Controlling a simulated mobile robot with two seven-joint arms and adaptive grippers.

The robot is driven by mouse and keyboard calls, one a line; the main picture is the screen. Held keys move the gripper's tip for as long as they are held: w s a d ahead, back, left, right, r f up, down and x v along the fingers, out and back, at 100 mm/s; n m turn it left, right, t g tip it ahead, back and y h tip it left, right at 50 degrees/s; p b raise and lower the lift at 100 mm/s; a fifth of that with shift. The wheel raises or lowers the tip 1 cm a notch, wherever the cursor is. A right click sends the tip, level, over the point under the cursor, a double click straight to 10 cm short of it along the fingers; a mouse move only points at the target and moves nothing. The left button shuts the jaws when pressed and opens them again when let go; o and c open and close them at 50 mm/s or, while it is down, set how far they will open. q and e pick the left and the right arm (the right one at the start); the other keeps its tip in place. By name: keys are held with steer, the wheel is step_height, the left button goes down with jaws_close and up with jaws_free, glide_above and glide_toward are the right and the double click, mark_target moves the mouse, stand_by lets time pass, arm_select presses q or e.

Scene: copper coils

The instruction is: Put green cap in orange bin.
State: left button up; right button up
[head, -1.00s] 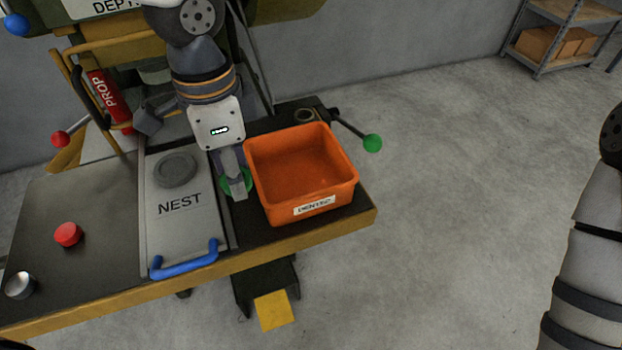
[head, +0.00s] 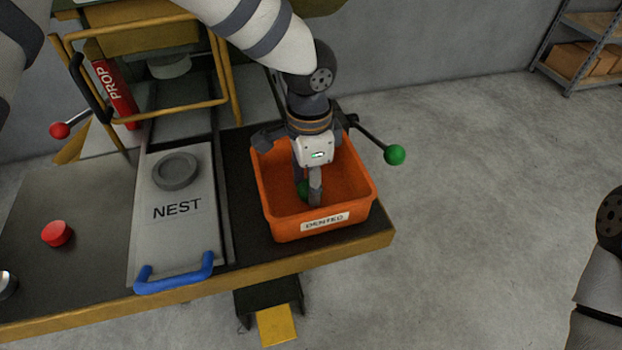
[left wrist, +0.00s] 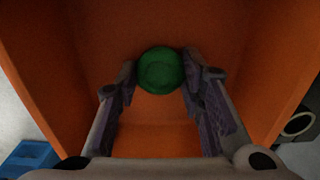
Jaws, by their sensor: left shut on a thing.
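The green cap (left wrist: 161,71) is round and sits between the two fingertips of my left gripper (left wrist: 160,80) in the left wrist view. In the head view my left gripper (head: 309,192) reaches down inside the orange bin (head: 290,229), and the green cap (head: 302,188) shows partly behind a finger. The left gripper is shut on the cap. The bin carries a label reading DENTED on its front. The bin walls surround the cap in the left wrist view; I cannot tell whether the cap touches the floor. My right gripper is not in view.
The NEST plate (head: 178,235) with its blue handle (head: 174,277) lies left of the bin. A red cap (head: 57,233) lies farther left on the bench. A lever with a green knob (head: 395,155) juts out behind the bin. A yellow guard frame (head: 150,110) stands behind the plate.

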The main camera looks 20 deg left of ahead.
arm_select(q)
steer(key=shift+r, duration=0.15)
steer(key=o, duration=1.1)
steer(key=shift+f, duration=0.2)
step_height(320, 180, up, 12)
steer(key=shift+r+p, duration=0.2)
steer(key=shift+p, duration=0.4)
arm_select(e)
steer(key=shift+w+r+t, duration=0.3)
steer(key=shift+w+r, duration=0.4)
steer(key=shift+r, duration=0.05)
